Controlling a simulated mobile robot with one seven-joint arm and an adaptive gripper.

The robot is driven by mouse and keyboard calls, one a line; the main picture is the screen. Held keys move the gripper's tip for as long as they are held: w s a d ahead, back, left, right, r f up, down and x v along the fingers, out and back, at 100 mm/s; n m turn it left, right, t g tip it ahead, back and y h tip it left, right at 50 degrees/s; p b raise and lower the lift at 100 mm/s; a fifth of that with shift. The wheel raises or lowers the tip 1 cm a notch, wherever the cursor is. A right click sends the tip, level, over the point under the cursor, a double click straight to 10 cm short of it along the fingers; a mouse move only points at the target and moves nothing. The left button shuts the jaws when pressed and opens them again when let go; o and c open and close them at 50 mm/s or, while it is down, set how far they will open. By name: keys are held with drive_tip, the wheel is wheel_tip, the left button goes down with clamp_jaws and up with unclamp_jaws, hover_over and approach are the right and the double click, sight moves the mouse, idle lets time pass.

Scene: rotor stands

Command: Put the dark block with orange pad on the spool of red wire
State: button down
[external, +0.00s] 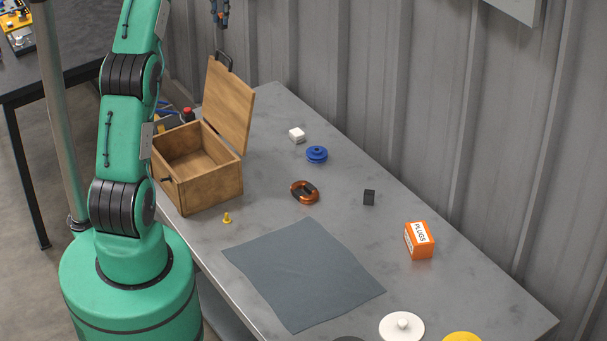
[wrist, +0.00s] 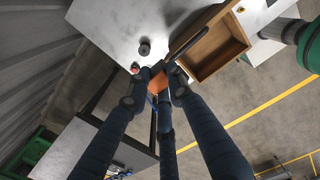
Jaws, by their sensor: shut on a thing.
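My gripper (external: 220,17) shows only in part at the top edge of the external view, high above the open wooden box. In the wrist view its dark fingers (wrist: 157,85) close on a thing with an orange face, which I take for the dark block with orange pad (wrist: 158,84); the fingers hide most of it. A small red-topped thing (external: 188,114), partly hidden behind the box, may be the spool of red wire; its shape is unclear. A red spot (wrist: 135,67) also shows beside the fingers in the wrist view.
The wooden box (external: 212,190) stands open with its lid raised. A copper-coloured coil (external: 296,186), a blue spool (external: 316,154), a white block (external: 297,135), a small dark block (external: 369,197) and an orange box (external: 419,241) stand on the table. A grey cloth (external: 303,272) lies in front.

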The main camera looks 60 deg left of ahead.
drive_tip(key=a+f+p, duration=0.1)
drive_tip(key=a+f, duration=0.2)
drive_tip(key=a, duration=0.8)
wheel_tip(320, 180, down, 26)
drive_tip(key=shift+s+n, duration=0.3)
drive_tip(key=shift+s, duration=0.05)
drive_tip(key=shift+f, duration=3.15)
drive_tip(key=shift+f, duration=1.85)
drive_tip(key=shift+f, duration=0.2)
